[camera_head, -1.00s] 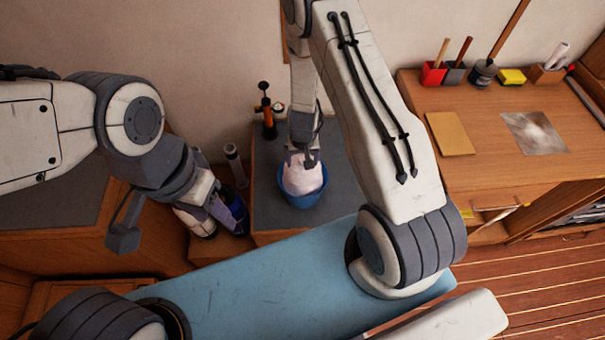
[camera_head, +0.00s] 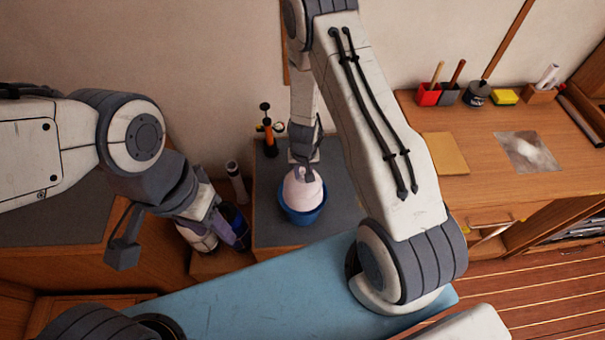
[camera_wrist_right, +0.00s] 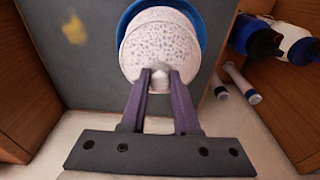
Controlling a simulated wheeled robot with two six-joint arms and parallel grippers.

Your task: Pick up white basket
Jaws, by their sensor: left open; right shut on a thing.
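The white basket (camera_head: 303,190) is a pale rounded thing with a small knob. It sits in or over a blue bowl (camera_head: 304,217) on a dark grey mat. In the right wrist view it appears as a speckled white round shape (camera_wrist_right: 160,45) inside the blue rim (camera_wrist_right: 197,22). My right gripper (camera_wrist_right: 160,76) is shut on its small knob, with one purple finger on each side; in the head view it comes from above. I cannot tell whether the basket is clear of the bowl. My left gripper (camera_head: 236,236) is open, low at the left beside dark blue and white bottles.
An orange and black tool (camera_head: 268,137) stands behind the bowl. A grey tube (camera_head: 236,180) stands to its left. The wooden desk at right holds a red cup (camera_head: 429,94), a yellow block (camera_head: 505,97) and a tan pad (camera_head: 444,153). The grey mat (camera_head: 345,190) is clear right of the bowl.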

